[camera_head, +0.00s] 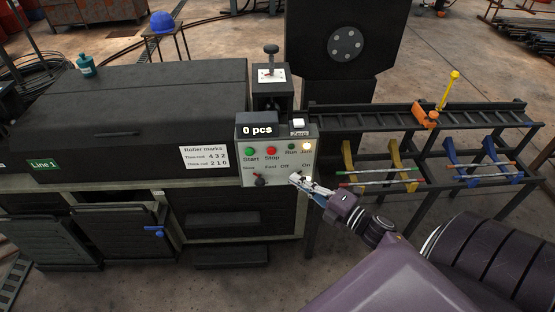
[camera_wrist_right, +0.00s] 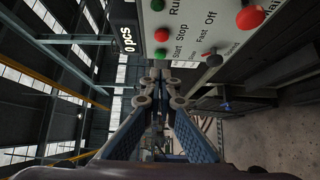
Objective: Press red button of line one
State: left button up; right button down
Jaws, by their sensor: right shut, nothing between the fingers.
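The grey control box (camera_head: 276,160) of Line 1 has a display reading 0 pcs. Its red Stop button (camera_head: 271,150) sits to the right of the green Start button (camera_head: 250,151). In the wrist view the red Stop button (camera_wrist_right: 183,33) is at the upper middle, above the green Start button (camera_wrist_right: 160,55). My right gripper (camera_head: 296,179) is shut and empty at the box's lower right, by the Off/On switch, below and right of the Stop button. In the wrist view my right gripper's fingers (camera_wrist_right: 160,80) point toward the panel's edge. I cannot tell whether they touch the box. My left gripper is not in view.
A Slow/Fast lever (camera_head: 259,181) stands out low on the box. The Jam lamp (camera_head: 306,147) glows pale yellow. A rack (camera_head: 420,120) extends to the right.

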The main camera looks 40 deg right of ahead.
jog(key=b, duration=0.1)
send_near(268, 153)
jog(key=w+a, duration=0.2)
jog(key=a, duration=0.2)
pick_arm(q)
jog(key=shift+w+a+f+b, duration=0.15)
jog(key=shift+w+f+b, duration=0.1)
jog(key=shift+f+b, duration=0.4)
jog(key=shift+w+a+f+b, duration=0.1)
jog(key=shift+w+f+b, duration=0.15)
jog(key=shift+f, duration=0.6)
pick_arm(e)
jog(key=shift+w+d, duration=0.6)
jog(key=shift+w, duration=0.3)
jog(key=shift+w+d, duration=0.6)
jog(key=shift+w, duration=0.3)
jog(key=shift+r, duration=0.1)
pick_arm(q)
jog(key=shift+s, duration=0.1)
